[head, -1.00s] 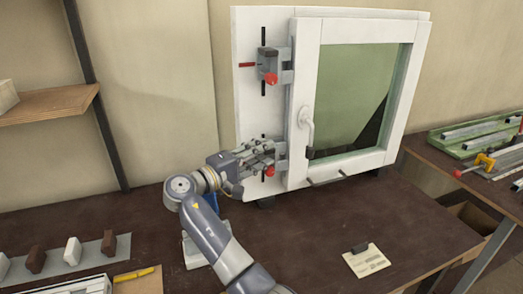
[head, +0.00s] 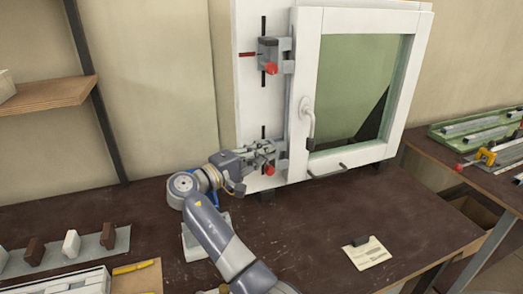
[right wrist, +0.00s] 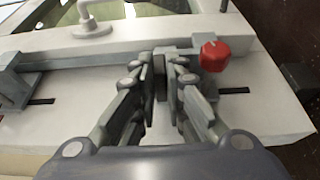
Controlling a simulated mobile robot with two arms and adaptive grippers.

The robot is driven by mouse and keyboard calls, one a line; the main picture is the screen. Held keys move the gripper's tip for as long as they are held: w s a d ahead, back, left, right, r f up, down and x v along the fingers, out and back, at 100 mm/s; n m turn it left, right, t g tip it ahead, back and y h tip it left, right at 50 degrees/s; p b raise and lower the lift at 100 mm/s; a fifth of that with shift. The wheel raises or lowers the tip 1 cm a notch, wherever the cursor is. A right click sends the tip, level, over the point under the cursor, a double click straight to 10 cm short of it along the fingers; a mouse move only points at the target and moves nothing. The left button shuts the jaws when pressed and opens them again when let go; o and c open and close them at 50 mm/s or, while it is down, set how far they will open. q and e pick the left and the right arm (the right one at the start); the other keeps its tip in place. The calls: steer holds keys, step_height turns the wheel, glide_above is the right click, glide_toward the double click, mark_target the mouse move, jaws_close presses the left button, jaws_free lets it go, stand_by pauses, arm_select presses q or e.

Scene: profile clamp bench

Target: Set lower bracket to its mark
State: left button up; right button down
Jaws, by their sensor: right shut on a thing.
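The lower bracket is a grey clamp with a red knob (head: 268,170), low on the white panel's left edge beside the window frame. My right gripper (head: 262,150) is shut on its grey block, which also shows between the fingers in the right wrist view (right wrist: 162,65). The black slot shows on both sides of the gripper in the wrist view. The upper bracket (head: 268,50) sits higher on the same edge, level with a red mark line (head: 247,54). I see no red line by the lower bracket; the gripper covers part of that area. My left gripper is out of view.
The white window frame (head: 305,60) has a handle (head: 310,118) close to the brackets. The dark bench (head: 310,230) is mostly clear, with a paper note (head: 369,253) at right. Brown and white blocks (head: 71,243) stand at left. A shelf (head: 45,93) is at upper left.

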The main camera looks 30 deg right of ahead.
steer(key=shift+f, duration=0.15)
steer(key=c, duration=1.6)
jaws_free()
steer(key=shift+c, duration=0.2)
steer(key=shift+a, duration=0.15)
steer(key=s+a, duration=0.1)
steer(key=a, duration=1)
steer(key=shift+s+a, duration=0.35)
steer(key=shift+s, duration=0.05)
